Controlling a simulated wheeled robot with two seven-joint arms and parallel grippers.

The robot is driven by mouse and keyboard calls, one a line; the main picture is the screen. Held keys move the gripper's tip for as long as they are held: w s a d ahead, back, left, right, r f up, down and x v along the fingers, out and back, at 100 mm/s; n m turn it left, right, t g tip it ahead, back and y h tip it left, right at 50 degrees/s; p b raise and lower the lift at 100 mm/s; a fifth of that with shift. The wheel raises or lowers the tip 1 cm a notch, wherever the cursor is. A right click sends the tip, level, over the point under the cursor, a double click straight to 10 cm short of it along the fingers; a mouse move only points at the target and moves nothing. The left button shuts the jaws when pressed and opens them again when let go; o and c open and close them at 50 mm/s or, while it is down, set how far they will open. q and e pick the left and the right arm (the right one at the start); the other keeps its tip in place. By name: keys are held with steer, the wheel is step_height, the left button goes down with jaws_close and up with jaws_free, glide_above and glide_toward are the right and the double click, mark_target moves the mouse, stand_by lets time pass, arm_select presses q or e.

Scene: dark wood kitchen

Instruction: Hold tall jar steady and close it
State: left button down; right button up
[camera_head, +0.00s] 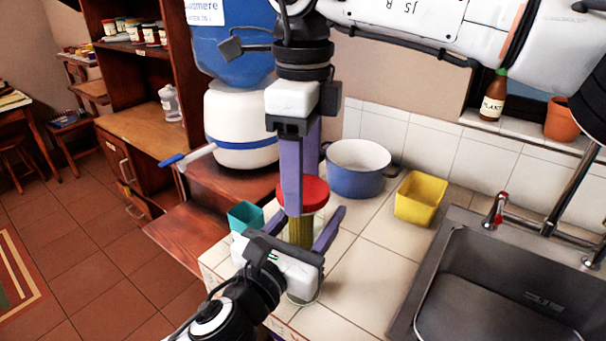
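The tall jar (301,234) stands upright on the tiled counter, with yellow-green contents showing through its clear wall. Its red lid (318,194) is at the jar's top; I cannot tell whether it is seated or slightly above. My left gripper (304,213) reaches in from below, its purple fingers on either side of the jar's body. Its palm hides the lower jar, and contact is unclear. My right gripper (302,196) points down from above, one purple finger in front of the lid and the other passing behind it. Whether they press on the lid is unclear.
A blue pot (357,176) stands behind the jar, with a yellow container (420,198) to its right. A teal container (244,216) is close to the left finger. The sink (500,290) is at the right. Counter between jar and sink is clear.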

steer(key=o, duration=0.4)
steer(key=shift+c, duration=0.2)
steer(key=shift+r, duration=2.3)
steer(key=shift+c, duration=0.4)
step_height(320, 180, up, 4)
steer(key=shift+f+n, duration=0.25)
steer(key=shift+n, duration=0.15)
steer(key=shift+f, duration=4.05)
